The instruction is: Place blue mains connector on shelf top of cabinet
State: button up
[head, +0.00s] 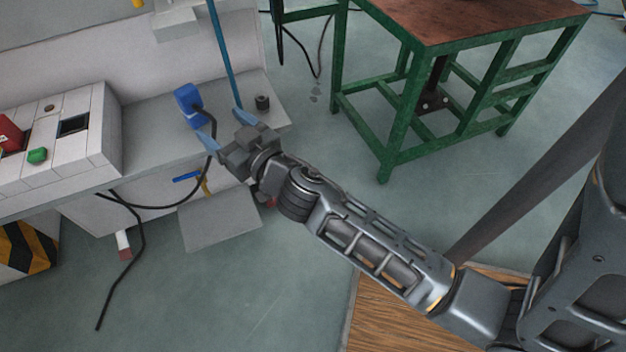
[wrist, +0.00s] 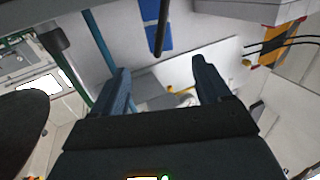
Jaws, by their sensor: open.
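The blue mains connector (head: 186,102) sits on the grey shelf top (head: 150,128) of the cabinet, near its right part. Its black cable leaves the connector, passes behind my gripper and hangs over the front edge. My gripper (head: 218,122) is open, just to the right of and nearer than the connector, with a gap between them. In the wrist view the connector (wrist: 149,12) shows at the top, beyond the two spread fingers (wrist: 158,70), with nothing held between them. The contact under the connector is too small to judge.
A white control box (head: 85,140) with red and green buttons is at left. A blue-handled valve (head: 187,177) lies below the shelf edge. A green-framed table (head: 440,90) stands at right.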

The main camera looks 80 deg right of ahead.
jog(key=s+a+f+n+y, duration=0.2)
jog(key=s+a+f+y, duration=0.15)
jog(key=s+a, duration=0.4)
jog(key=s+a+r+n+y, duration=0.2)
jog(key=s+a+r, duration=0.2)
jog(key=s, duration=0.5)
jog(key=s+a+r+n+y, duration=0.2)
jog(key=s+a, duration=0.4)
jog(key=s, duration=0.4)
notch_tip(320, 180, up, 2)
jog(key=shift+s+a+r+g+y, duration=0.1)
jog(key=shift+s+a+g+y, duration=0.25)
jog(key=shift+y, duration=0.4)
jog(key=shift+w+d, duration=0.1)
notch_tip(320, 180, up, 15)
jog(key=p, duration=1.5)
jog(key=shift+r, duration=0.2)
